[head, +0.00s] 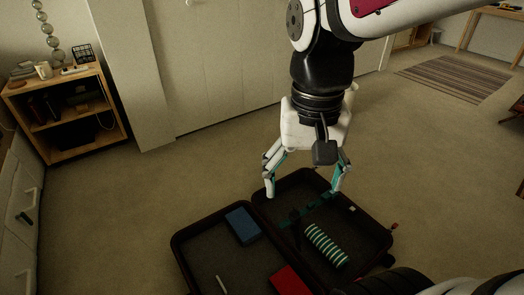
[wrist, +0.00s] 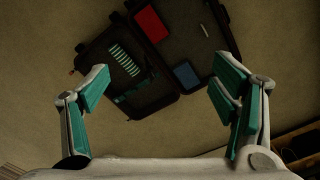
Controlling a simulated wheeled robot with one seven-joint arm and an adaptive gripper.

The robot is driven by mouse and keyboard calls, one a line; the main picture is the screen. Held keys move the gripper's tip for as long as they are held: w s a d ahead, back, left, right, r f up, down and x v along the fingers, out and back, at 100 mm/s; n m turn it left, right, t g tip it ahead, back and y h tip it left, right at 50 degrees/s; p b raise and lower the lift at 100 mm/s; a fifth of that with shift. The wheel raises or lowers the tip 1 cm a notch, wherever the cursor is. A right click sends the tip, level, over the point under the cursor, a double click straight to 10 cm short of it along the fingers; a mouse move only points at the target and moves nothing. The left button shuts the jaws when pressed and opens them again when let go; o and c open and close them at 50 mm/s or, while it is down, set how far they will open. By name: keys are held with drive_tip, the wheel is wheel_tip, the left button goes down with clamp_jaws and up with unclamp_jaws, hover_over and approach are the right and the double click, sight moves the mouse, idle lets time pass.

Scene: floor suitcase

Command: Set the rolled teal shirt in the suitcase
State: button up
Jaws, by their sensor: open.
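The rolled teal shirt (head: 326,244), striped teal and white, lies in the right half of the open dark suitcase (head: 186,262). In the wrist view the roll (wrist: 124,60) rests inside the left-hand half of the suitcase (wrist: 90,57). My gripper (head: 303,190) is open and empty, pointing down above the back part of the suitcase. Its fingers are spread wide and apart from the roll. In the wrist view both fingers (wrist: 162,75) show with nothing between them but the suitcase below.
A blue item (head: 242,225), a red item (head: 291,280) and a thin white item (head: 221,284) lie in the suitcase's left half. A teal strap (head: 318,204) crosses the right half. A wooden shelf (head: 66,128) stands back left. The carpet around is mostly clear.

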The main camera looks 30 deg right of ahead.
drive_tip(key=s+a+r+n, duration=0.1)
drive_tip(key=s+a+n, duration=0.2)
drive_tip(key=s, duration=0.8)
drive_tip(key=shift+s+n, duration=0.4)
drive_tip(key=shift+n, duration=0.6)
wheel_tip(320, 180, up, 36)
drive_tip(key=t+p, duration=0.4)
drive_tip(key=p, duration=3)
drive_tip(key=shift+d, duration=0.15)
drive_tip(key=shift+w+f, duration=0.1)
